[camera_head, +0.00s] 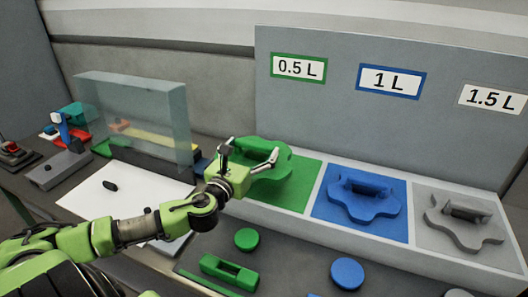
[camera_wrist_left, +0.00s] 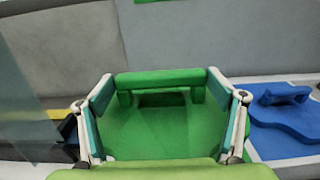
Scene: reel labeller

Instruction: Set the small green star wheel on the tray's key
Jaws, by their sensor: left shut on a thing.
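The green star wheel (camera_head: 262,152), with a raised bar handle (camera_wrist_left: 160,77), is at the green bay (camera_head: 292,188) under the 0.5 L sign. My left gripper (camera_head: 250,160) is shut on it, with the fingers at either end of the handle in the left wrist view. I cannot tell whether the wheel touches the bay floor. A small dark upright piece (camera_head: 110,186) stands on a flat white plate (camera_head: 95,203) at the left; I cannot tell if it is the tray's key. My right gripper is not in view.
A blue star wheel (camera_head: 360,195) and a grey one (camera_head: 463,222) lie in neighbouring bays. A clear panel (camera_head: 140,115) stands behind the white plate. Green parts (camera_head: 228,272) and a blue disc (camera_head: 347,273) lie in front of the bays.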

